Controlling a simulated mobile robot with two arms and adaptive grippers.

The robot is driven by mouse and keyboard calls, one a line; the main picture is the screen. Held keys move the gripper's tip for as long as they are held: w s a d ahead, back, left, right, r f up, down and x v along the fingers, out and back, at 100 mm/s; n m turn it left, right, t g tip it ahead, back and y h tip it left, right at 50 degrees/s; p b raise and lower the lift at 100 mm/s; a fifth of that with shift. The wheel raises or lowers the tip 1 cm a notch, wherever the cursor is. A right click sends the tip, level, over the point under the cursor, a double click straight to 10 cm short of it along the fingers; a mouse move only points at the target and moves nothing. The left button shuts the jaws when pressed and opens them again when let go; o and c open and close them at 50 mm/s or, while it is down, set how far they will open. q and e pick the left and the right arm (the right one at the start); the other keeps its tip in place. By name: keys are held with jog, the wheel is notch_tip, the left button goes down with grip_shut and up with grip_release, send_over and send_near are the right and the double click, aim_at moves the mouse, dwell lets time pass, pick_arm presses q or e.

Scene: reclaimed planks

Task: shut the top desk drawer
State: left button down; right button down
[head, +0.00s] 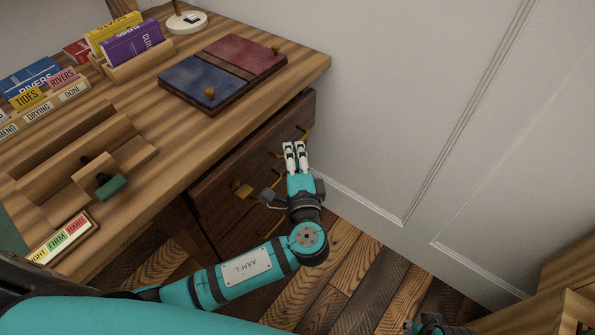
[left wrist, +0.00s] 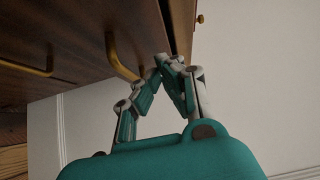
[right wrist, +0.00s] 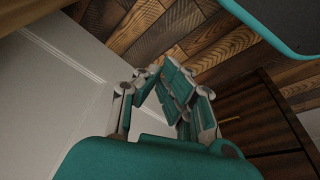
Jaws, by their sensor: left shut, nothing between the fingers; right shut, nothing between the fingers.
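The desk's dark wood top drawer (head: 240,158) is under the right end of the desktop, with brass handles on its front. The drawer front (left wrist: 85,30) also shows in the left wrist view, with a brass handle (left wrist: 122,60) by the fingers and a dark narrow gap near its edge. I cannot tell how far the drawer stands out. My left gripper (head: 295,146) is shut and empty, at the right end of the drawer front, close to it; contact is unclear. My right gripper (right wrist: 163,72) is shut and empty, away from the drawer, above the floor.
The desktop (head: 235,50) holds a blue and red panel (head: 245,52), a card box (head: 135,60) and a wooden rack (head: 85,150). A pale wall (head: 400,100) stands right of the desk. Plank floor (head: 350,260) lies open below. Wooden furniture (head: 565,275) is at lower right.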

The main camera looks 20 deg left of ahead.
aim_at(278, 130)
pick_arm(q)
jog(key=a, duration=0.1)
jog(key=w+a, duration=0.1)
jog(key=a, duration=0.1)
jog(key=shift+a, duration=0.15)
jog(key=shift+w+a, duration=0.15)
jog(key=shift+a, duration=0.05)
